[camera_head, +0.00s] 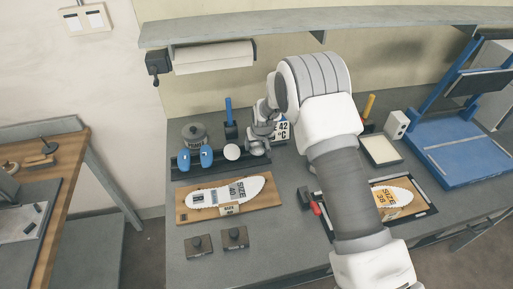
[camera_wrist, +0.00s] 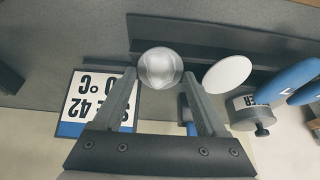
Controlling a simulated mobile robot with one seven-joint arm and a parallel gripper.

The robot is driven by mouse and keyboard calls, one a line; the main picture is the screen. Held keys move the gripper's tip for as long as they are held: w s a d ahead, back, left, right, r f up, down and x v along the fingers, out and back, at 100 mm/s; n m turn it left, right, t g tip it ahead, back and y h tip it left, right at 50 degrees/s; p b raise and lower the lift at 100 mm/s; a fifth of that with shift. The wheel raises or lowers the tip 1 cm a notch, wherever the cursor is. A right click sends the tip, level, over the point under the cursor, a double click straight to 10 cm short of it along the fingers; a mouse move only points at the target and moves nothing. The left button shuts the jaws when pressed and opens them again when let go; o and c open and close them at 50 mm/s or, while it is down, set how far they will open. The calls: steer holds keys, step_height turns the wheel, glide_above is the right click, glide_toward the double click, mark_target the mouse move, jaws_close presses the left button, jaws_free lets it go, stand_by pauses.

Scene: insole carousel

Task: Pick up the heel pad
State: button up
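A round, shiny grey pad (camera_wrist: 160,68) stands at a dark rack (camera_wrist: 215,32) in the wrist view, and it may be the heel pad. A flat white oval pad (camera_wrist: 227,75) is just beside it; it also shows in the head view (camera_head: 232,152). Two blue pads (camera_head: 207,157) stand to its left in the head view. No label tells which one is the heel pad. My gripper (camera_wrist: 161,74) is open, with its fingertips on either side of the grey pad. Whether they touch it is unclear. In the head view, my gripper (camera_head: 258,146) is over the rack's right end.
A size 42 sign (camera_head: 281,130) stands right beside my gripper. A blue-handled tool (camera_head: 229,108) and a grey round container (camera_head: 194,133) are behind the rack. A wooden board (camera_head: 180,214) with a size 40 insole (camera_head: 256,184) lies in front.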

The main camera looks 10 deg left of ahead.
steer(key=c, duration=0.8)
steer(key=shift+r, duration=0.1)
